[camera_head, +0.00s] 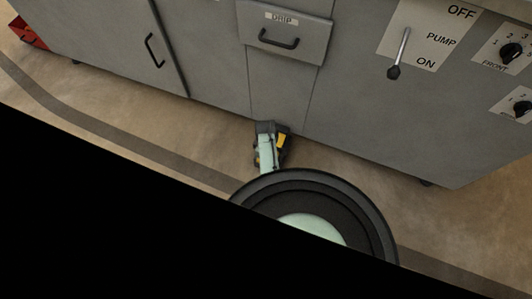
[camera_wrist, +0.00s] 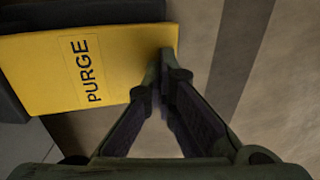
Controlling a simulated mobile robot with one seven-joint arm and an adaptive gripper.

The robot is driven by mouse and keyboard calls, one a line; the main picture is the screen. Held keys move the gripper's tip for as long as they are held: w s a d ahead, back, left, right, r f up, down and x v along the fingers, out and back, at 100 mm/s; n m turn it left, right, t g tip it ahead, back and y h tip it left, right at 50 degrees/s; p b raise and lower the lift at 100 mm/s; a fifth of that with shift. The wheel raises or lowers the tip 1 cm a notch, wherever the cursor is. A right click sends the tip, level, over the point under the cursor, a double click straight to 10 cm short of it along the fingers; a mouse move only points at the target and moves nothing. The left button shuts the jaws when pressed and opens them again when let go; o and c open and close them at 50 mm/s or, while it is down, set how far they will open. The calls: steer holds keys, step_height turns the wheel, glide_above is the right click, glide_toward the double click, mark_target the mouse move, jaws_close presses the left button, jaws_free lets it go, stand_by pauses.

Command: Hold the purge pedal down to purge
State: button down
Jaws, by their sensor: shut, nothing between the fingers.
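The yellow purge pedal (camera_wrist: 50,70) fills the upper left of the wrist view, with the word PURGE on its flat top. In the head view a small part of the pedal (camera_head: 284,141) shows on the floor side of the grey cabinet, partly hidden by my arm. My gripper (camera_wrist: 167,62) is shut and empty. Its fingertips overlap the pedal's right edge in the wrist view. I cannot tell whether they touch the pedal or whether it is pressed down.
The grey cabinet (camera_head: 220,75) stands behind the pedal, with a DRIP drawer (camera_head: 284,30) above it. A PUMP lever (camera_head: 399,55) and a FRONT knob (camera_head: 511,52) are at upper right. A red object (camera_head: 28,33) sits far left. Brown floor is open in front.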

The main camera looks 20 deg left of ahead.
steer(key=shift+s+d+f, duration=0.1)
steer(key=shift+s, duration=0.1)
stand_by(0.7)
steer(key=shift+r+p, duration=0.3)
steer(key=shift+p, duration=0.2)
steer(key=s+r+p, duration=0.3)
steer(key=r+p, duration=0.1)
steer(key=r, duration=0.9)
steer(key=shift+p, duration=0.3)
steer(key=shift+a+r, duration=0.1)
steer(key=shift+a, duration=0.1)
